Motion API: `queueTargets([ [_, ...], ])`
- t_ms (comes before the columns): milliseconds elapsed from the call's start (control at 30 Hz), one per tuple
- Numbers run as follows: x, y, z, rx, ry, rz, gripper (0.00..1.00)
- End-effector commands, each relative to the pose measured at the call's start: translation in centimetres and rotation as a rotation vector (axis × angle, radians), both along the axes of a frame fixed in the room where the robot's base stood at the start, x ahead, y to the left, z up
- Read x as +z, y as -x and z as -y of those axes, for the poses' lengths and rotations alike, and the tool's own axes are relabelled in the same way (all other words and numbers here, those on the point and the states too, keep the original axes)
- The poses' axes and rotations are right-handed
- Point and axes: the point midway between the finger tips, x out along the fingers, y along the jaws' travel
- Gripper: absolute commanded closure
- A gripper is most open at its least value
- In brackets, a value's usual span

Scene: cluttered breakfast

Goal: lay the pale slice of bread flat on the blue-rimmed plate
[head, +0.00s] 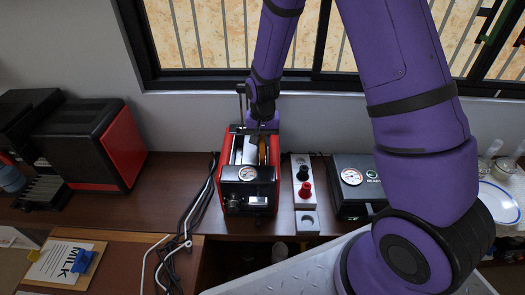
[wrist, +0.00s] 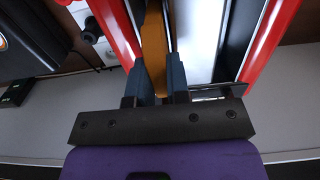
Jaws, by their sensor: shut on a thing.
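My gripper (head: 257,133) points down at the red and black toaster (head: 250,185) on the counter. In the wrist view my gripper's two blue-grey fingers (wrist: 160,80) are shut on a slice of bread (wrist: 153,45). The slice stands upright, edge-on, and its visible edge looks golden brown; its faces are mostly hidden. In the head view the slice (head: 263,150) shows as a small orange strip at the toaster's slot, and I cannot tell how deep it sits. The blue-rimmed plate (head: 496,204) is at the far right, partly hidden by my arm.
A grey strip with black and red knobs (head: 305,190) and a black box with a dial (head: 353,185) stand right of the toaster. Cables (head: 190,215) lie on its left. A red-sided black appliance (head: 95,145) and a clipboard (head: 65,262) are further left.

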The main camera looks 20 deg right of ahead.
Motion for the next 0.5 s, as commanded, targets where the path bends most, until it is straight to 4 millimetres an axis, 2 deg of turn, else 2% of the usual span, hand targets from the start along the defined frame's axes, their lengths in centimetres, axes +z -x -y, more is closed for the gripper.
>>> queueTargets([
  [500,3.0,0.0,0.0,0.000,0.000,0.002,0.99],
])
